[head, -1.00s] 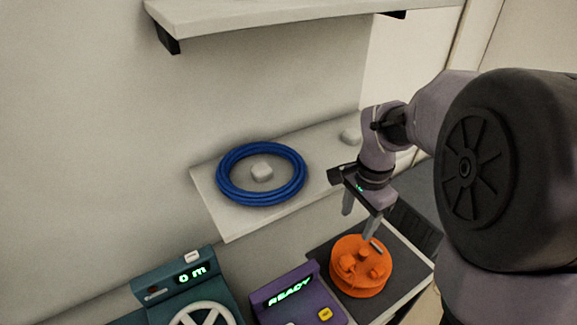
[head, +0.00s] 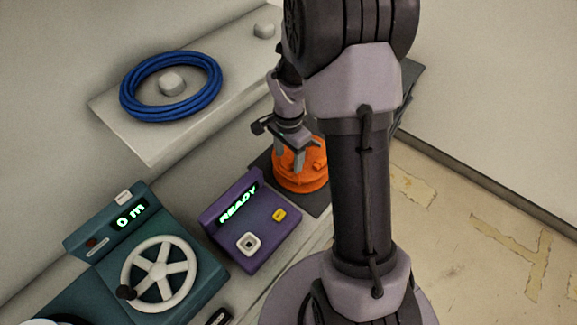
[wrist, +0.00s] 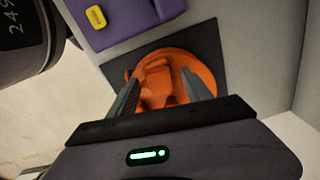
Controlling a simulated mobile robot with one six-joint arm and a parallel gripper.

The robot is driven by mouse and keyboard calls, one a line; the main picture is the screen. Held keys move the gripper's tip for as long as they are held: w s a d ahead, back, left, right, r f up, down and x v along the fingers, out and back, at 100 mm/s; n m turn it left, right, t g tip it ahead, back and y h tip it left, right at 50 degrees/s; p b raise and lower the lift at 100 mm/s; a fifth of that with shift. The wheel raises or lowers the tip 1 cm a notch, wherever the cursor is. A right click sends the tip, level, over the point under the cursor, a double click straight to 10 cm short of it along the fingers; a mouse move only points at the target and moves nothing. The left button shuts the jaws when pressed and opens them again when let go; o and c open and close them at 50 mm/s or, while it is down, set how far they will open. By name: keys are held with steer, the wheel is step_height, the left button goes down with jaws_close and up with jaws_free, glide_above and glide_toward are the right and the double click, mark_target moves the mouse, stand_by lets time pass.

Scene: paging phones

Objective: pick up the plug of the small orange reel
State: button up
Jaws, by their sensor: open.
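The small orange reel (head: 308,172) sits on a dark mat (head: 262,168) beyond the purple box, partly behind my gripper in the head view. In the wrist view the orange reel (wrist: 203,69) lies below my fingers, with orange raised parts (wrist: 157,78) on its top. I cannot tell for sure which raised part is the plug. My gripper (head: 289,161) points down over the reel. In the wrist view its two fingers (wrist: 160,86) are apart, one on each side of the raised parts, with nothing visibly held. Whether they touch the reel is unclear.
A purple box (head: 250,225) with a lit READY display stands left of the reel. A teal box (head: 205,262) with a white handwheel (head: 160,273) is farther left. A blue coil (head: 171,88) lies on a shelf (head: 140,140) behind. Floor is open at right.

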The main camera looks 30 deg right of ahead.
jaws_close()
stand_by(0.3)
